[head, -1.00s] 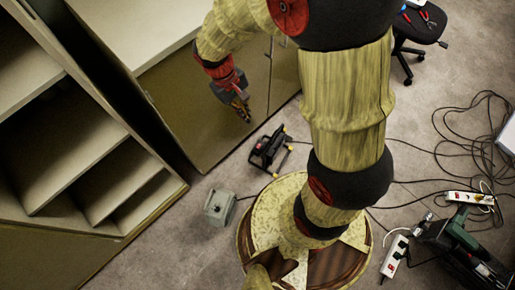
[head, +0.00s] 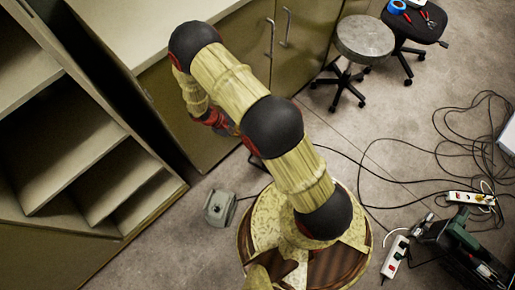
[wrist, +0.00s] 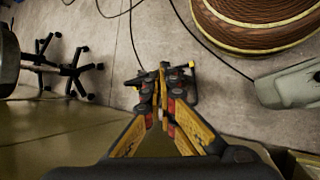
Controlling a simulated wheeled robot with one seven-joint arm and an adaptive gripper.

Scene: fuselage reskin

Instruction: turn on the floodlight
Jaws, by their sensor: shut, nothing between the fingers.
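The floodlight, a small black lamp with yellow knobs (wrist: 184,78), is on the floor in the wrist view, just beyond my fingertips and partly covered by them. In the head view my arm hides nearly all of it. My gripper (wrist: 162,88) is shut and empty, pointing down toward the lamp. I cannot tell whether the fingertips touch it. No light from the lamp is visible.
A grey pedal-like box (head: 219,208) stands on the floor near my base. A cabinet (head: 205,125) is close beside my gripper. A round stool (head: 364,40) and a black stool (head: 415,22) stand behind. Cables and power strips (head: 395,257) lie at right.

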